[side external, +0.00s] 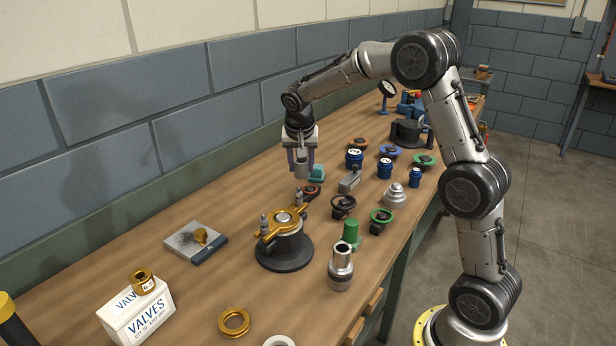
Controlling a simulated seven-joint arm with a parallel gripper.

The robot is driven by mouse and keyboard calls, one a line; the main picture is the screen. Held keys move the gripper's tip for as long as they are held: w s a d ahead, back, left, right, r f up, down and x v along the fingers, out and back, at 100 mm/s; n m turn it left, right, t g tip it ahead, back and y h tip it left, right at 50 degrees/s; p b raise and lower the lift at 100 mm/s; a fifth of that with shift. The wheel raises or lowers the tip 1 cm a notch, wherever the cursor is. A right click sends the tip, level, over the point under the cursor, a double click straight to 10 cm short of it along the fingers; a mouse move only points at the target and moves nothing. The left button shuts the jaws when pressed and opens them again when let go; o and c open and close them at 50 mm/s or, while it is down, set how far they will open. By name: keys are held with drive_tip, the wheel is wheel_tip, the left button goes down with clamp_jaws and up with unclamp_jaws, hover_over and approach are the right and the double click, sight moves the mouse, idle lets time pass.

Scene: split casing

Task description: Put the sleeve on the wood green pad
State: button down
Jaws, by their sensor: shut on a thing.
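My gripper (301,163) is shut on a small grey cylindrical part, which looks like the sleeve (301,170), and holds it above the bench toward the wall side. The fingers hide part of it. I cannot surely pick out a wood green pad; a small teal-green block (317,173) stands just right of the gripper, partly behind it. I cannot tell whether the held part touches anything below.
A gold-topped fixture on a round black base (285,255) stands in front of the gripper. Valves with coloured handwheels, blue pots (354,158), a green cylinder (351,233) and a steel fitting (340,268) crowd the right side. A VALVES box (137,312) is front left.

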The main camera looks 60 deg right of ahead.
drive_tip(key=s+a+r, duration=0.2)
drive_tip(key=s+a, duration=0.1)
drive_tip(key=s, duration=0.7)
drive_tip(key=s+a+r+n, duration=0.1)
drive_tip(key=s+a+r, duration=0.2)
drive_tip(key=s, duration=0.7)
drive_tip(key=s+a+r, duration=0.2)
drive_tip(key=s+a, duration=0.1)
drive_tip(key=s, duration=0.7)
hover_over(352, 222)
drive_tip(key=shift+y, duration=0.3)
wheel_tip(352, 222, down, 9)
drive_tip(key=shift+f, duration=0.1)
drive_tip(key=shift+w+f+t, duration=0.1)
drive_tip(key=shift+f+t, duration=0.2)
drive_tip(key=shift+f, duration=1.2)
drive_tip(key=shift+f, duration=0.15)
drive_tip(key=shift+c, duration=1.8)
unclamp_jaws()
drive_tip(key=shift+f, duration=0.1)
